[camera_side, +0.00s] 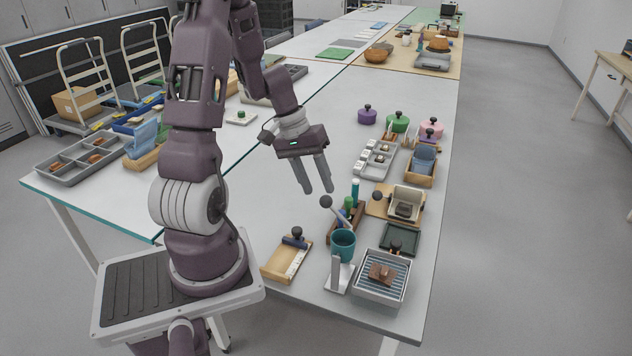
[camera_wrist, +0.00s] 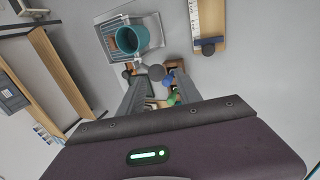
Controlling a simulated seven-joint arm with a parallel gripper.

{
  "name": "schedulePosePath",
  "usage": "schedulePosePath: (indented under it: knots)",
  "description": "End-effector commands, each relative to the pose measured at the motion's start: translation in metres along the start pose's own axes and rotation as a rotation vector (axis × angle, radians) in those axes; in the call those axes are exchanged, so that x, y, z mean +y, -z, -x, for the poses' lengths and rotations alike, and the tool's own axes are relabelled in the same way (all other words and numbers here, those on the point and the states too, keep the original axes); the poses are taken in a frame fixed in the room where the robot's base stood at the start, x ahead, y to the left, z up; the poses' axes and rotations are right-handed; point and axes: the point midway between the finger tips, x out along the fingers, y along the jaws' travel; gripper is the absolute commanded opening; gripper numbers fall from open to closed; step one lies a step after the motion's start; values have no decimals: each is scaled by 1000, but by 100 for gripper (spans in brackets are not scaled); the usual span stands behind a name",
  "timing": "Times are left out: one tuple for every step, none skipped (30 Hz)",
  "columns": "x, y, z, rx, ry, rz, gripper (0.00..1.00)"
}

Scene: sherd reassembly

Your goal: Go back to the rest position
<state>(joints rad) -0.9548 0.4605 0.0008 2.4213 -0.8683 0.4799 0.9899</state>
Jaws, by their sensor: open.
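My gripper (camera_side: 319,190) hangs above the table (camera_side: 300,230) in the side view, with its two fingers apart and nothing between them. It points downward, clear of the objects around it. In the wrist view my gripper (camera_wrist: 155,88) shows its two fingers spread, with a grey ball-shaped knob (camera_wrist: 156,72) and several small items visible beyond them. No object is held in either view.
Lidded pots (camera_side: 398,121) and a compartment tray (camera_side: 374,160) stand to the right. Table left of my gripper is fairly clear.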

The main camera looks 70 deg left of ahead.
Motion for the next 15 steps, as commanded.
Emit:
schedulePosePath:
  knots:
    - [0,0,0,0,0,0,41]
    - [0,0,0,0,0,0,41]
    - [0,0,0,0,0,0,41]
    - [0,0,0,0,0,0,41]
    - [0,0,0,0,0,0,41]
    - [0,0,0,0,0,0,41]
    - [0,0,0,0,0,0,41]
    - [0,0,0,0,0,0,41]
    - [0,0,0,0,0,0,41]
    - [0,0,0,0,0,0,41]
    - [1,0,0,0,0,-2,41]
    - [5,0,2,2,1,-13,41]
    - [11,-2,5,5,2,-30,41]
    - [20,-3,10,10,4,-55,41]
    - [39,-9,19,17,7,-107,41]
